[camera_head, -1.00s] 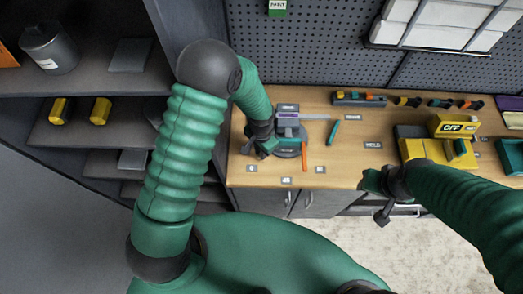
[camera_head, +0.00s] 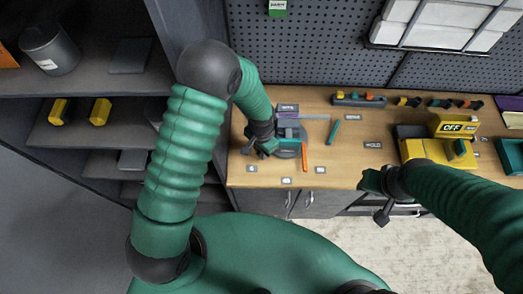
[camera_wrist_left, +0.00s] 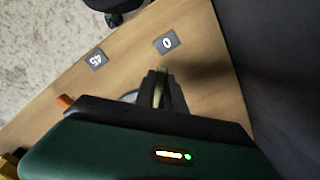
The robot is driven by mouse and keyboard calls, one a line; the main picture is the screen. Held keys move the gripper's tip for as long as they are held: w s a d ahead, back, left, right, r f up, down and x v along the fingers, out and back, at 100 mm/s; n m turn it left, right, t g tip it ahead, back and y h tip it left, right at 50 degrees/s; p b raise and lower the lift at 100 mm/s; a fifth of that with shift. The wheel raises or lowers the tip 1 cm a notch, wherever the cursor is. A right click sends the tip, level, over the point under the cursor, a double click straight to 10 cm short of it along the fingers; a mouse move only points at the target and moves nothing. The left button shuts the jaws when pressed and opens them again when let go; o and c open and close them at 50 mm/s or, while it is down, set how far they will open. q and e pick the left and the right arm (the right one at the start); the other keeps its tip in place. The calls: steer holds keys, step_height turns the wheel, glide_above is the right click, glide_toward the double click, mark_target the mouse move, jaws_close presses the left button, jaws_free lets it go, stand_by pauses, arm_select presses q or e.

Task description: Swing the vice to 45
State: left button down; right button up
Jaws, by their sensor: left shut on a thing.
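The vice (camera_head: 290,134) stands on a round dark base at the left end of the wooden bench. My left gripper (camera_head: 262,148) is at the vice's left side, shut on a part that looks like its handle. In the left wrist view the fingers (camera_wrist_left: 157,88) point down towards the bench, around a narrow thing that is mostly hidden. The 0 label (camera_wrist_left: 166,43) lies just beyond the fingertips, and the 45 label (camera_wrist_left: 96,60) lies to the left. My right gripper (camera_head: 376,182) hangs near the bench's front edge, apart from the vice; its jaws are unclear.
An orange stick (camera_head: 305,157) and a teal stick (camera_head: 333,132) lie right of the vice. A yellow machine (camera_head: 425,148) stands farther right. Small tools lie along the bench's back. Shelves (camera_head: 85,90) stand at the left; a pegboard (camera_head: 310,45) is behind.

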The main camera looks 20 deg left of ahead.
arm_select(q)
steer(key=shift+s+f, duration=0.2)
steer(key=shift+s, duration=0.2)
steer(key=shift+s+d+n+b, duration=0.2)
steer(key=shift+d+n, duration=0.3)
steer(key=shift+s+d+n+b, duration=0.15)
steer(key=shift+s+d+n, duration=0.05)
steer(key=shift+d+n, duration=0.3)
steer(key=shift+s+d+n, duration=0.2)
steer(key=shift+d+n, duration=0.4)
steer(key=shift+d, duration=0.05)
steer(key=shift+s+d+n, duration=0.15)
steer(key=shift+d+n, duration=0.45)
steer(key=shift+d, duration=0.05)
steer(key=shift+d+n+b, duration=0.35)
steer(key=shift+d+n, duration=0.65)
steer(key=shift+d, duration=0.1)
steer(key=shift+w+d+n, duration=0.15)
steer(key=shift+d+n, duration=1.05)
steer(key=shift+d, duration=0.35)
steer(key=c, duration=1.6)
jaws_free()
steer(key=shift+o, duration=1)
steer(key=shift+w, duration=0.1)
steer(key=shift+w+d+r, duration=0.1)
steer(key=shift+d+r, duration=0.05)
